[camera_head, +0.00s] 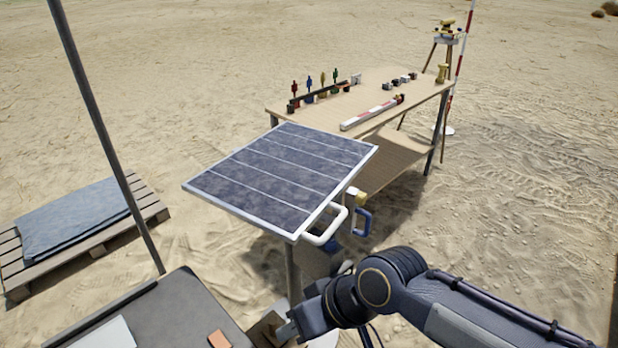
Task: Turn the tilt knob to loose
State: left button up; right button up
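A tilted solar panel (283,172) stands on a post (292,272) in the middle of the view. A white loop handle (328,226) sticks out from its lower right edge. I cannot tell which part is the tilt knob, and no loose mark is readable. My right gripper (284,333) is low in the view, below the handles and apart from them. Its fingers are partly hidden, so its opening is unclear. My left gripper is out of view.
A dark table (165,318) is at lower left, near a thin pole (105,135). A pallet (150,205) with a blue-grey sheet lies left. Sand at right is open.

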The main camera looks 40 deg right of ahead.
aim_at(361, 197)
jog(key=z, duration=1.7)
jog(key=i+l, duration=0.4)
jog(key=i+l+u, duration=0.1)
jog(key=i+l, duration=0.3)
jog(key=l, duration=0.2)
